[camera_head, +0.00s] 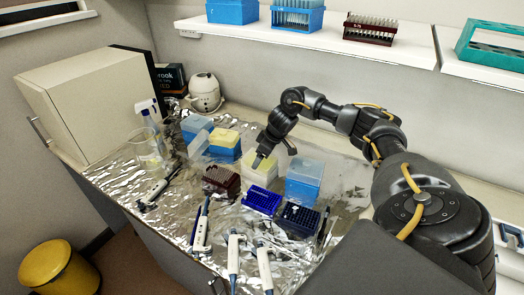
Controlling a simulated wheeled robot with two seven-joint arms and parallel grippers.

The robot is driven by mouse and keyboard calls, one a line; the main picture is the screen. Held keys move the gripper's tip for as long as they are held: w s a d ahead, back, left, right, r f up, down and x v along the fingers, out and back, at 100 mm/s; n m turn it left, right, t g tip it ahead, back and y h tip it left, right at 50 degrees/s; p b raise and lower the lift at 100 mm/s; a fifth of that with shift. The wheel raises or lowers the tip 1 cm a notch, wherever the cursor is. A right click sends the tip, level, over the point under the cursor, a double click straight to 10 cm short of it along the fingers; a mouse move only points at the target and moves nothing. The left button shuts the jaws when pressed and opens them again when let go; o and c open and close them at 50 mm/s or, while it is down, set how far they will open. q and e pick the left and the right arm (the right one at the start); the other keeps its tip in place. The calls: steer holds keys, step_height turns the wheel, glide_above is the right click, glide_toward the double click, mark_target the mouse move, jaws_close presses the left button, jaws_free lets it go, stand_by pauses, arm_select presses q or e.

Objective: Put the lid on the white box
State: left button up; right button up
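The white box (258,176), pale cream with a yellowish top, stands open among the racks in the middle of the foil-covered bench. A clear, tilted lid-like piece (198,144) is to its left, beside the blue boxes; I cannot tell for sure that it is the white box's lid. My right gripper (259,161) points down at the top of the white box. Its fingers are small and dark, so whether they are open or shut, or touch the box, is unclear. My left gripper is not seen.
A blue box with a translucent top (303,178) stands to the right, with a dark red rack (221,181) to the left. Blue racks (262,200) and pipettes (233,258) lie in front. A beaker (148,150) stands at left. A shelf (350,38) overhangs behind.

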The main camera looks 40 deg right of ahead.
steer(key=shift+s+f, duration=0.25)
steer(key=shift+f, duration=0.2)
steer(key=o, duration=1.2)
steer(key=shift+w+d, duration=0.25)
steer(key=shift+w, duration=0.05)
steer(key=shift+s+r, duration=0.15)
steer(key=shift+r, duration=0.2)
steer(key=b+v, duration=0.1)
steer(key=v, duration=0.7)
steer(key=shift+d+r, duration=0.1)
steer(key=shift+r, duration=0.3)
steer(key=shift+s+d+r, duration=0.1)
steer(key=shift+s+r, duration=0.15)
steer(key=shift+r, duration=0.25)
jaws_close()
